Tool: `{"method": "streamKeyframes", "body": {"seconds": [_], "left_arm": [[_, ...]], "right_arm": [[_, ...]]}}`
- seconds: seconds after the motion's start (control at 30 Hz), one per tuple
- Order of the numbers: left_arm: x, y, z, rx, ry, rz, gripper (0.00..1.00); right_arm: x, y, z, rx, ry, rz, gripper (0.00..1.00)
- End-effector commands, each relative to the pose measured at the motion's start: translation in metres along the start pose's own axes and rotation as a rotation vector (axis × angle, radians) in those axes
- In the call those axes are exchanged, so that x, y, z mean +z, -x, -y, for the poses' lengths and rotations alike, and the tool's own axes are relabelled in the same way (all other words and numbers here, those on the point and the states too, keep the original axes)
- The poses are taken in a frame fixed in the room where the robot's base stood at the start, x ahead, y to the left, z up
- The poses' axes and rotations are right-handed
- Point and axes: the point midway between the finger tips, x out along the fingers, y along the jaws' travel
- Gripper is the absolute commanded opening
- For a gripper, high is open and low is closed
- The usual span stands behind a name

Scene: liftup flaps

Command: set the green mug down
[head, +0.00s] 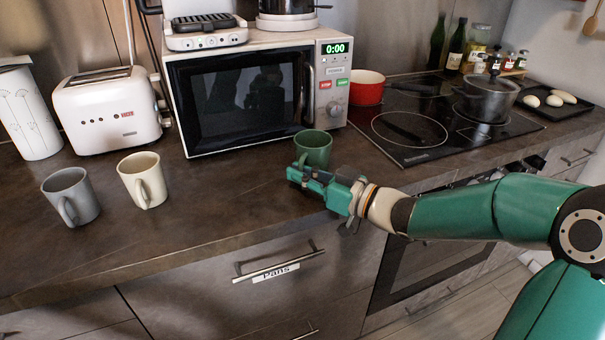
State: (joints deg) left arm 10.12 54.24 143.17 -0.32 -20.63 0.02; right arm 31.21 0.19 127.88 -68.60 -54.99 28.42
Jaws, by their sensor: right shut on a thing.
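The green mug (314,146) is upright at the front right of the microwave, over the dark countertop (230,205). My right gripper (304,174) reaches in from the right and is shut on the mug at its near side. The gripper hides the mug's lower part and handle, so I cannot tell whether its base touches the counter. My left gripper is not in view.
A cream mug (145,178) and a grey mug (71,195) stand to the left. The microwave (250,90) and toaster (108,110) stand behind. A cooktop (430,130) with a red pot (366,88) is at right. Counter between cream and green mugs is clear.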

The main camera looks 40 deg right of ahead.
Motion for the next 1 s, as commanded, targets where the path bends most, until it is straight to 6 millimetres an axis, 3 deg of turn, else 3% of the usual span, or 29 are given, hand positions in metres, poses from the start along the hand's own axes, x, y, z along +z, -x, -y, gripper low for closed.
{"method": "streamKeyframes", "body": {"seconds": [0.1, 0.13, 0.2, 0.3, 0.67, 0.87, 1.0], "left_arm": [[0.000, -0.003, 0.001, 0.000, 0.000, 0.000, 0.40], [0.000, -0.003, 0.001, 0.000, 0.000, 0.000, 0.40], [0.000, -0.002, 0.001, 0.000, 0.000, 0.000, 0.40], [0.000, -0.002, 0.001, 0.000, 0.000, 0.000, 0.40], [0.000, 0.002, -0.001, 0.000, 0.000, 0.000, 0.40], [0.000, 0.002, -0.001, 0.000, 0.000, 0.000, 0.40], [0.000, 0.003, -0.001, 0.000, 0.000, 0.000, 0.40]], "right_arm": [[0.002, 0.000, 0.000, -0.001, 0.002, -0.003, 0.00], [0.003, 0.000, 0.000, -0.001, 0.000, 0.000, 0.11], [0.002, 0.000, 0.000, -0.001, 0.000, 0.000, 0.23], [0.002, -0.001, 0.000, -0.001, -0.001, 0.000, 0.34], [-0.002, 0.000, 0.000, -0.001, 0.000, 0.000, 0.34], [-0.001, 0.026, -0.001, 0.004, 0.001, 0.000, 0.34], [-0.001, 0.056, -0.002, 0.006, 0.001, 0.001, 0.34]]}}
